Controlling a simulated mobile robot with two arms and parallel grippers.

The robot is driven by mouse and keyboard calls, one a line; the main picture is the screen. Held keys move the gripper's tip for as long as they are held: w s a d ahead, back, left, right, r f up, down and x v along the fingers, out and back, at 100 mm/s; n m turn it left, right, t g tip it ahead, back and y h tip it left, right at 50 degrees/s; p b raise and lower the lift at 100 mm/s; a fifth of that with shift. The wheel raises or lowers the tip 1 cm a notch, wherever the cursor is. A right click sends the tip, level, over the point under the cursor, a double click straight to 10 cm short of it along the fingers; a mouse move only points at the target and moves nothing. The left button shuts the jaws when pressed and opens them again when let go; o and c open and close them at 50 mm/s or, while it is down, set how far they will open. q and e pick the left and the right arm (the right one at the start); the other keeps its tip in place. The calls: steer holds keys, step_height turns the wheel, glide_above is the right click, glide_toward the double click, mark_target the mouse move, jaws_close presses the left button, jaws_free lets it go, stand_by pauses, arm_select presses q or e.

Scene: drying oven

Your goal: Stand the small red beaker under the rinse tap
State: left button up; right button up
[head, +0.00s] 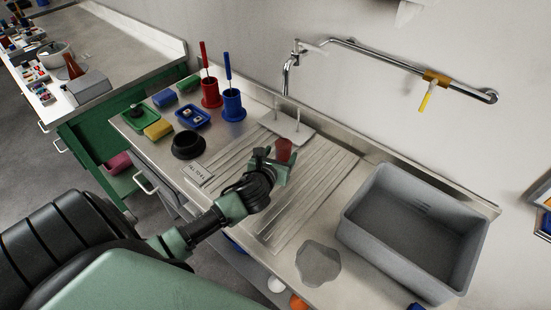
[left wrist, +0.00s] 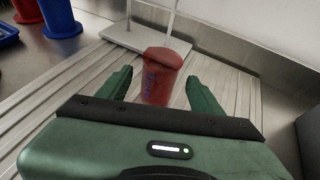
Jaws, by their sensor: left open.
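The small red beaker (head: 284,150) stands upright on the ribbed drainboard (head: 318,190), just in front of a pale plate with thin upright rods. In the left wrist view the beaker (left wrist: 160,76) shows blue markings on its side. My left gripper (head: 272,163) is open at the beaker. Its two green fingers (left wrist: 158,84) lie to either side of the beaker, with gaps showing. A wall tap (head: 287,76) with a downturned spout is above and behind the drainboard. My right gripper is not in view.
A grey basin (head: 412,226) stands to the right. Red (head: 211,93) and blue (head: 232,104) holders with brushes stand back left. A black round dish (head: 187,145), sponges and trays lie left. A pipe with a yellow handle (head: 426,98) runs along the wall. A grey flat patch (head: 318,263) lies in front.

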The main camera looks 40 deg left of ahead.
arm_select(q)
steer(key=v, duration=0.4)
steer(key=shift+s+d+r, duration=0.1)
steer(key=shift+s+r, duration=0.05)
steer(key=shift+s, duration=0.2)
stand_by(0.3)
